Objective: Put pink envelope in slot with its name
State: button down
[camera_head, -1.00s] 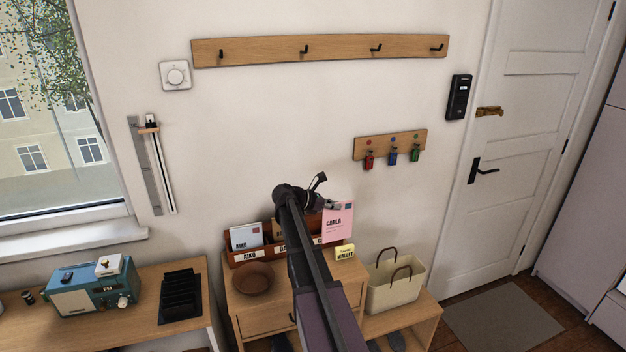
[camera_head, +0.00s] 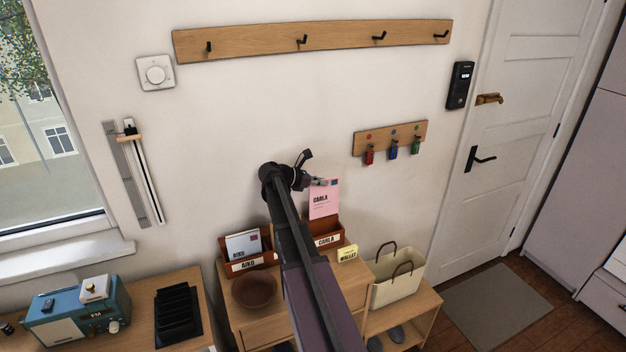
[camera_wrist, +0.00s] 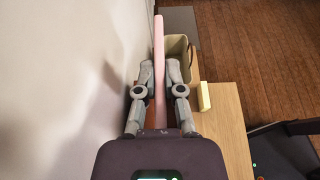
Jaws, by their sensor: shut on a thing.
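The pink envelope (camera_head: 324,203), printed CARLA, is upright in my gripper (camera_head: 320,182), which is shut on its upper part. In the wrist view the envelope (camera_wrist: 159,45) shows edge-on between the two fingers (camera_wrist: 158,92). In the head view its lower edge appears just above the slot labelled CARLA (camera_head: 328,240), in a reddish-brown letter holder against the wall. I cannot tell the depth gap between them. The slot labelled AIKO (camera_head: 254,264) at left holds a white envelope (camera_head: 243,244). My arm hides the middle of the holder.
A yellow WALLET note (camera_head: 348,254) stands right of the holder. A brown bowl (camera_head: 254,290) sits in front at left, and a cream basket (camera_head: 398,285) at right. Colored key tags (camera_head: 392,150) hang on the wall above right. The wall behind the envelope is bare.

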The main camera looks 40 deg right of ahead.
aim_at(320, 204)
jog(key=shift+w+a, duration=0.15)
notch_tip(320, 204, down, 10)
jog(key=b, duration=0.9)
jog(key=shift+a+r, duration=0.1)
jog(key=shift+r, duration=0.15)
dwell(0.3)
jog(key=shift+b, duration=0.3)
jog(key=c, duration=0.7)
grip_release()
dwell(0.4)
